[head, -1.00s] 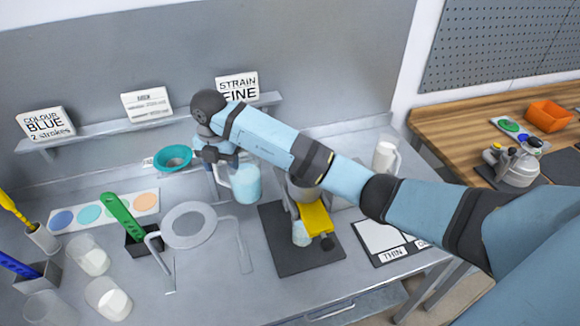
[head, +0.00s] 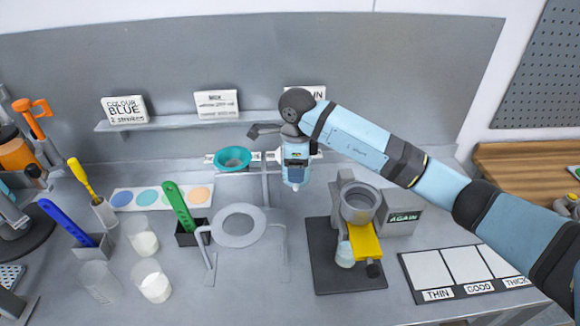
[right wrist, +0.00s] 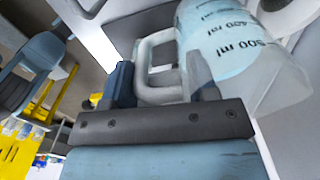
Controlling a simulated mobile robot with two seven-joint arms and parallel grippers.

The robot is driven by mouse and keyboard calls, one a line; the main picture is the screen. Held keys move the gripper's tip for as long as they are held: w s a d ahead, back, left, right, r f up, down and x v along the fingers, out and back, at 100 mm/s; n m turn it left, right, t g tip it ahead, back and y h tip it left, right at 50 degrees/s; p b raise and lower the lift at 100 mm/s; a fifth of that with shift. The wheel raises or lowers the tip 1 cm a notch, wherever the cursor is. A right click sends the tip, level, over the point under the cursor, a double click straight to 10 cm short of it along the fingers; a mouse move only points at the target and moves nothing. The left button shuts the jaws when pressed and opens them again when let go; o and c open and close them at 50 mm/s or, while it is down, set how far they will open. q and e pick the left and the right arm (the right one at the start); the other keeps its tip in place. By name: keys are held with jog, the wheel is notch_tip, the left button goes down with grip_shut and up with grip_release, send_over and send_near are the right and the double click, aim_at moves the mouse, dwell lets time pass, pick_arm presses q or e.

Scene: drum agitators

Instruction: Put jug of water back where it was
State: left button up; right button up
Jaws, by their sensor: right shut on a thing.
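The water jug (right wrist: 235,50) shows in the right wrist view as a clear vessel with millilitre marks and pale blue liquid inside. Its pale handle (right wrist: 152,52) lies between the two fingers of my right gripper (right wrist: 160,82), which is shut on it. In the head view my right gripper (head: 296,178) hangs over the back middle of the bench, just right of a teal funnel (head: 233,158). I cannot make out the jug there; the gripper and arm hide it. My left gripper is out of view.
A round grey ring stand (head: 238,226) stands in front of the gripper. To its right are a grey cup over a yellow block on a dark mat (head: 345,280) and an AGAIN box (head: 402,221). Beakers (head: 152,283) stand at the left. A sign shelf (head: 165,123) runs behind.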

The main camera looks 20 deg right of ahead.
jog(key=s+d+n, duration=0.2)
jog(key=n, duration=0.9)
jog(key=s+d+r+n, duration=0.1)
jog(key=s+d+n, duration=0.1)
jog(key=n, duration=0.9)
jog(key=shift+s, duration=0.15)
jog(key=shift+d, duration=0.15)
